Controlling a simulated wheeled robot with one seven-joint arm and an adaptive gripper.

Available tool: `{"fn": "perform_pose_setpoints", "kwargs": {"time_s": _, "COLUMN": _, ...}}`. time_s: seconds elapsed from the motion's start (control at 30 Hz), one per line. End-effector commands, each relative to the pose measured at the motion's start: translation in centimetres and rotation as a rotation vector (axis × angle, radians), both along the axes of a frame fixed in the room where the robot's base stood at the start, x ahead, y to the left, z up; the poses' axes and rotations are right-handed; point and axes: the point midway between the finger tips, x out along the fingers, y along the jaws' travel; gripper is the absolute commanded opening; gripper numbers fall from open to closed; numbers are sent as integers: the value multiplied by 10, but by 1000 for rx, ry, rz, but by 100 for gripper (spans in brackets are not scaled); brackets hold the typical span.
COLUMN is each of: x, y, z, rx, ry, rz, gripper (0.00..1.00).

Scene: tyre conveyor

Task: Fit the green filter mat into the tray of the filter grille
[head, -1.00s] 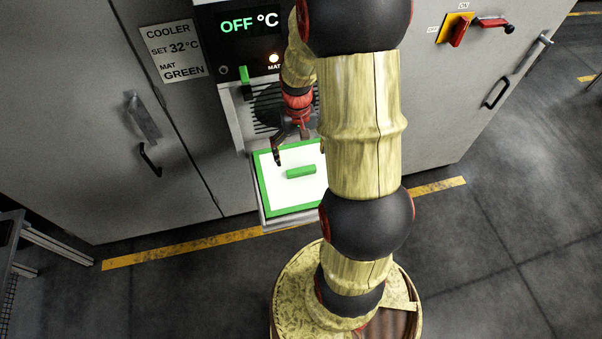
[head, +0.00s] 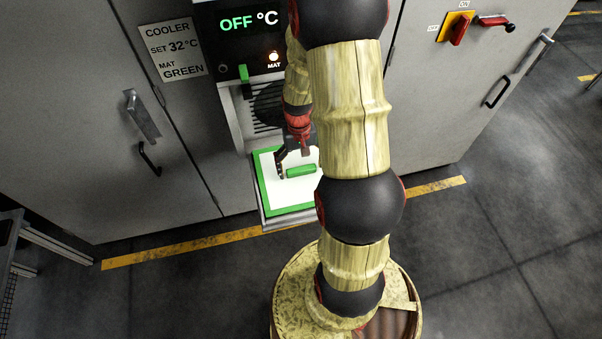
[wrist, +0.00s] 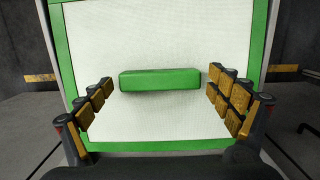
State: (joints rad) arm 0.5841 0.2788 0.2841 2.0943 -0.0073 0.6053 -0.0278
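The filter mat (head: 271,189) is white with a green border and a raised green bar handle (head: 301,170) in its middle. It lies flat at the pulled-out tray (head: 283,222) below the filter grille (head: 262,108); whether it is fully seated I cannot tell. In the wrist view the mat (wrist: 160,42) fills most of the picture, with its green handle (wrist: 160,80) level between my fingers. My gripper (wrist: 165,100) is open, one finger on each side of the handle, with a visible gap to the left finger. The right finger is close to the handle's end. My arm hides the mat's right side in the head view.
The cooler cabinet stands behind, with a display (head: 248,22) reading OFF °C and a lit MAT lamp (head: 273,57). A label (head: 172,50) reads MAT GREEN. A red switch (head: 459,31) is at the upper right. Open floor lies in front.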

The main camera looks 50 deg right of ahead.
Motion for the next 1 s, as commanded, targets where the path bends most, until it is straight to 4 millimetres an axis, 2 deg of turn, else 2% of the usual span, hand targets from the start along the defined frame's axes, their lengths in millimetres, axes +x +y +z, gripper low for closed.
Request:
{"fn": "perform_pose_setpoints", "kwargs": {"time_s": 0.77, "x": 0, "y": 0, "z": 0, "rx": -1, "ry": -1, "rz": 0, "gripper": 44}}
{"fn": "perform_pose_setpoints", "kwargs": {"time_s": 1.0, "x": 0, "y": 0, "z": 2, "rx": -1, "ry": -1, "rz": 0, "gripper": 42}}
